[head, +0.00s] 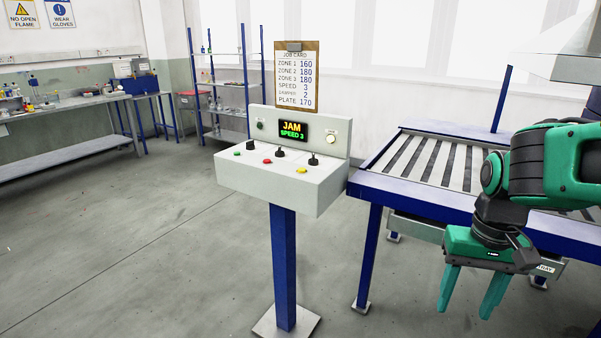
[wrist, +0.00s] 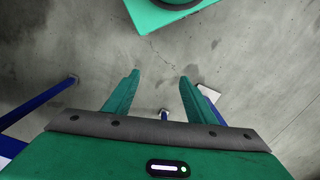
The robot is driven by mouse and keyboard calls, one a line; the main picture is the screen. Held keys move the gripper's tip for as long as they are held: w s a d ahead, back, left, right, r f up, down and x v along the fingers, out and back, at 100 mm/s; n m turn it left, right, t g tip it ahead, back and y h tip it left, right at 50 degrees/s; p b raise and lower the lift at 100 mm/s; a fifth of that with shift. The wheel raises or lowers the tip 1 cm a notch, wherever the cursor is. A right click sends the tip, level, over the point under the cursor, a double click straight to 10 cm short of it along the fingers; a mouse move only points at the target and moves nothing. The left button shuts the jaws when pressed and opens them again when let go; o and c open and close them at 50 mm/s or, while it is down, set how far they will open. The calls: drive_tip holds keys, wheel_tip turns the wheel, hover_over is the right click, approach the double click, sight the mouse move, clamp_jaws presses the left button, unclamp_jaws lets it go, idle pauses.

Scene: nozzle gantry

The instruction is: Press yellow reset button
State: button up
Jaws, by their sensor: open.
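The yellow button (head: 301,170) sits on the sloped top of a white control console (head: 263,190), at its right front. A red button (head: 267,161) and a green button (head: 237,153) are to its left, with several black knobs behind them. The console's display (head: 293,131) reads "JAM" and "SPEED 3". My gripper (head: 467,298) is open and empty, pointing down, to the right of the console and well apart from it, in front of the blue table. In the wrist view my gripper's fingers (wrist: 158,85) stand apart over bare floor; the console is not clearly seen there.
A blue-framed table with a slatted bed (head: 375,172) stands right of the console, close to it. A job card (head: 297,75) stands above the console. Shelves (head: 220,90) and a bench (head: 60,140) are behind on the left. The floor left and front is clear.

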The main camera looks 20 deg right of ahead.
clamp_jaws()
idle(1.7)
